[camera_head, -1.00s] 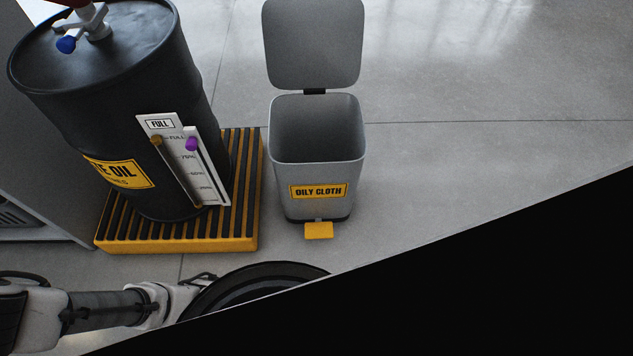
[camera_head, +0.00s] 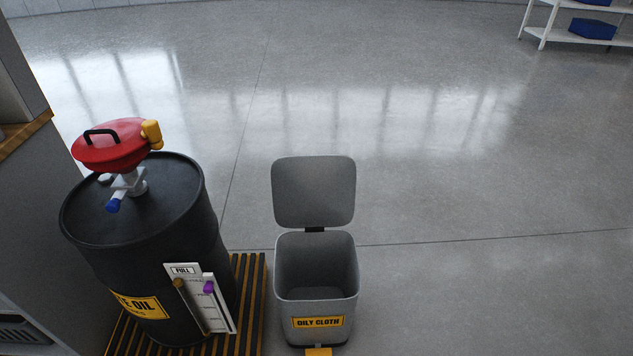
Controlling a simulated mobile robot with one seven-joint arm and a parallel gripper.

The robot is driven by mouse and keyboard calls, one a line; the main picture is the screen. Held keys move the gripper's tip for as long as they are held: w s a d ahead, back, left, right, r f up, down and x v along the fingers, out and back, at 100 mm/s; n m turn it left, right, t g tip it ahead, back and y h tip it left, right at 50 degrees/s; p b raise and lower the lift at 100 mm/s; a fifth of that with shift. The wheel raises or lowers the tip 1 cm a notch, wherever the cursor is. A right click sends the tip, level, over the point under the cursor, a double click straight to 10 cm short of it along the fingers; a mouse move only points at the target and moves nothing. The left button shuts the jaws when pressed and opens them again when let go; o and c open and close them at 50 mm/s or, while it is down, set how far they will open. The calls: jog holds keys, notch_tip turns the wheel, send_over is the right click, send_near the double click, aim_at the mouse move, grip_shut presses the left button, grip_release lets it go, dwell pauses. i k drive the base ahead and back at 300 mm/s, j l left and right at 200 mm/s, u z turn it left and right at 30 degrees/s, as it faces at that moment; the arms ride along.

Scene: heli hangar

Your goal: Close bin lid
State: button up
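The grey bin (camera_head: 317,307) with the yellow "OILY CLOTH" label stands on the floor at the lower middle of the head view. Its lid (camera_head: 313,191) is open and stands upright at the back, joined by a dark hinge (camera_head: 315,230). The inside of the bin looks empty. The yellow pedal (camera_head: 318,352) at the bin's front foot is partly cut off by the bottom edge. My gripper is not in view.
A black oil drum (camera_head: 150,225) with a red funnel (camera_head: 112,145) on top stands left of the bin, on a yellow slatted pallet (camera_head: 250,290). A grey cabinet (camera_head: 50,240) is at far left. A white shelf (camera_head: 575,38) with blue boxes is far right. Floor right of the bin is clear.

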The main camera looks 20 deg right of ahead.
aim_at(318, 191)
jog(key=z, duration=2.35)
jog(key=i+z, duration=0.3)
jog(key=i, duration=0.7)
jog(key=i+u, duration=0.35)
jog(key=i, duration=0.2)
jog(key=i+l+u, duration=0.2)
jog(key=i+u, duration=0.15)
jog(key=i, duration=0.15)
jog(key=i+j+u, duration=0.1)
jog(key=i+u, duration=0.85)
jog(key=i+l+u, duration=0.1)
jog(key=i+u, duration=0.35)
jog(key=i, duration=0.65)
jog(key=i+u, duration=0.1)
jog(key=i, duration=1.15)
jog(key=i+u, duration=0.4)
jog(key=i+l+u, duration=0.15)
jog(key=u, duration=0.25)
